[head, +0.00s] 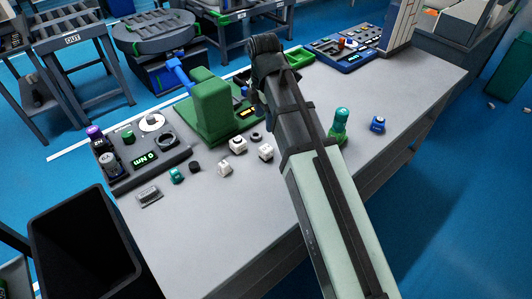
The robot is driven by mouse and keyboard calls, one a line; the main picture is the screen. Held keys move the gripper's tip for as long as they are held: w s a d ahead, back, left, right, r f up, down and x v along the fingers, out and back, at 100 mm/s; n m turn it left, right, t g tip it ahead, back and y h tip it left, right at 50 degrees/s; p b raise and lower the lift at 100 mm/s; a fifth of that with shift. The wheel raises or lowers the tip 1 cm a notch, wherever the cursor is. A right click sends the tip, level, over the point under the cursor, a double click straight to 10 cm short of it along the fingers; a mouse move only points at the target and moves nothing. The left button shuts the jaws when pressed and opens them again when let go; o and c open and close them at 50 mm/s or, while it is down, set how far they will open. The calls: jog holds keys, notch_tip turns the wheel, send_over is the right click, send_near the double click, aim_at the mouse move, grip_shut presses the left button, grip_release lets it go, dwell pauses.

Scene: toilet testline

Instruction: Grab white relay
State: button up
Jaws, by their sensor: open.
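Small white blocks that look like relays sit on the grey table (185,235): one white block with a dark top (238,146), another to its right (266,153), and a third nearer the front edge (225,169). I cannot tell which of them is the white relay. My gripper (259,104) is at the far end of my arm, beside the green fixture, behind and to the right of the white blocks. It is apart from them, open, with nothing seen in it. My wrist partly hides its fingers.
A green fixture (212,105) stands behind the blocks. A dark tester panel (140,160) is at left. A teal-green part (339,124) and a blue part (378,124) stand right of my arm. A black bin (85,240) is at front left.

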jog(key=m, duration=1.5)
send_over(266, 148)
jog(key=f, duration=0.8)
jog(key=shift+s+f, duration=0.3)
jog(key=shift+f, duration=0.25)
jog(key=shift+f, duration=0.1)
jog(key=shift+w+f, duration=0.15)
jog(key=shift+f, duration=1.1)
jog(key=shift+w+f, duration=0.15)
jog(key=shift+f, duration=1.1)
jog(key=c, duration=1.1)
jog(key=shift+r, duration=0.15)
